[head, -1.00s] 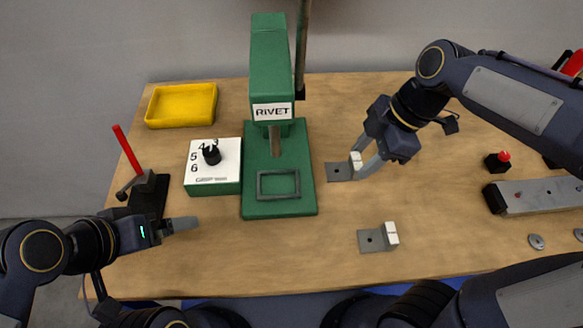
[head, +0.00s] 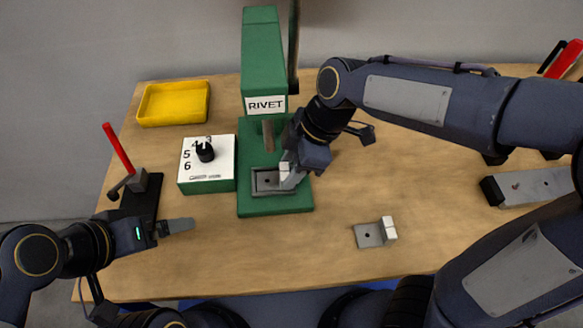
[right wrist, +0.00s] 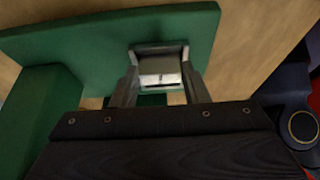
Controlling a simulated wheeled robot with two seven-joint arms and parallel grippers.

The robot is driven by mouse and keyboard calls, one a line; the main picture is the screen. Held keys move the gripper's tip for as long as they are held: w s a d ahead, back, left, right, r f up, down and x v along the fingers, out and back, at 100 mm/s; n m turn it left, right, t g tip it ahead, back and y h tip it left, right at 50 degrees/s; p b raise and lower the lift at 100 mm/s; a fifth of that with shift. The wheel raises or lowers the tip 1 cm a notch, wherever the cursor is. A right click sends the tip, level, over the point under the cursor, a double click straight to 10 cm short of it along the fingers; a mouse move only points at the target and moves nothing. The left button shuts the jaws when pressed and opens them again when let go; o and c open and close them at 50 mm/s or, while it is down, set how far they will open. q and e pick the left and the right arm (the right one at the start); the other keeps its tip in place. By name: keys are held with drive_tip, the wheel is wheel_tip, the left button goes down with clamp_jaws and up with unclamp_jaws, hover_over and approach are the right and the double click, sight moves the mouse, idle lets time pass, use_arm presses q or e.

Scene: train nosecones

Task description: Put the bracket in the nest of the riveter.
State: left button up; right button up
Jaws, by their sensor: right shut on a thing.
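The green riveter (head: 264,60), marked RIVET, stands on the table with a rectangular framed nest (head: 273,193) on its base. My right gripper (head: 290,176) is at the right side of the nest, shut on the bracket's upright white tab. The bracket's grey plate (head: 266,181) lies within the nest outline; I cannot tell whether it rests on the bottom. In the right wrist view the bracket (right wrist: 160,68) sits between the two fingers over the green base. A second bracket (head: 370,235) lies on the table. My left gripper (head: 178,226) is over the table's left side; its opening is unclear.
A white-topped green dial box (head: 207,172) stands just left of the riveter. A yellow tray (head: 174,104) is behind it. A red-handled clamp (head: 118,148) stands at the left edge. A grey metal bar (head: 540,186) lies at right.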

use_arm(q)
drive_tip(key=shift+r, duration=0.1)
use_arm(e)
drive_tip(key=shift+r, duration=0.1)
use_arm(q)
drive_tip(key=shift+f, duration=0.2)
use_arm(e)
drive_tip(key=o, duration=0.5)
drive_tip(key=shift+f, duration=0.2)
drive_tip(key=o, duration=0.5)
drive_tip(key=shift+r, duration=0.1)
